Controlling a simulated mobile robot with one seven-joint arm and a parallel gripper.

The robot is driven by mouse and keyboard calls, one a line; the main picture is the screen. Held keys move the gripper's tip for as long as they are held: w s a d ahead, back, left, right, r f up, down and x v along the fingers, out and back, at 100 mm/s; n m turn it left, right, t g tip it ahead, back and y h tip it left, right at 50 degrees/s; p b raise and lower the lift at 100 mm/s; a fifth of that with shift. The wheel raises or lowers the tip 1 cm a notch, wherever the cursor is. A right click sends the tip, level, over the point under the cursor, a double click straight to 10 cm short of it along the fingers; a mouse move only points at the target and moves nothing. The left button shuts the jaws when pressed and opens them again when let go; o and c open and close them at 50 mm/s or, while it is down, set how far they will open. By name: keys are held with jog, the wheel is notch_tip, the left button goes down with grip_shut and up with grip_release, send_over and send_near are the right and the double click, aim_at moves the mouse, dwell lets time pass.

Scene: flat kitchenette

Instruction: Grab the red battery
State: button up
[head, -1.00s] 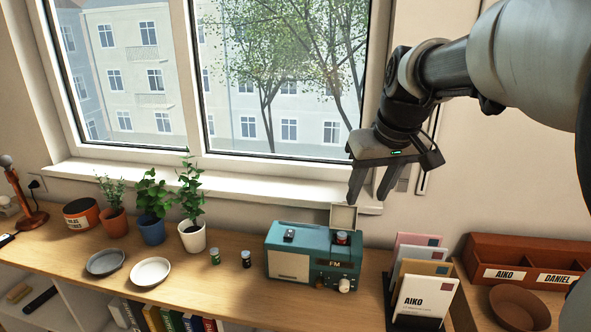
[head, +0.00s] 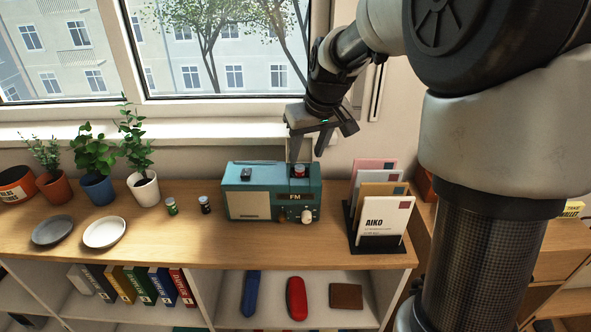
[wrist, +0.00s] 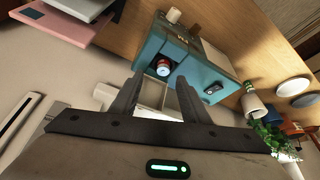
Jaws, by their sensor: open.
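The red battery (head: 299,171) sits in the open compartment on top of the teal radio (head: 245,190), at its right end. Its red and pale end also shows in the wrist view (wrist: 163,68). The compartment's pale lid (wrist: 152,93) stands up behind it. My gripper (head: 306,157) is open and empty, fingers pointing down, just above and behind the battery. In the wrist view my fingertips (wrist: 159,80) lie on either side of the lid, with the battery beyond them. I cannot tell whether a finger touches the lid.
A green battery (head: 172,206) and a dark battery (head: 205,204) stand left of the radio. A letter rack (head: 380,242) stands close on its right. Two plates (head: 104,232) and potted plants (head: 143,188) are farther left. The window sill is behind.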

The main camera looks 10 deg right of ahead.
aim_at(300, 166)
jog(key=x, duration=0.5)
jog(key=shift+a+f+b, duration=0.15)
jog(key=shift+a+b, duration=0.15)
jog(key=shift+a, duration=0.1)
grip_shut()
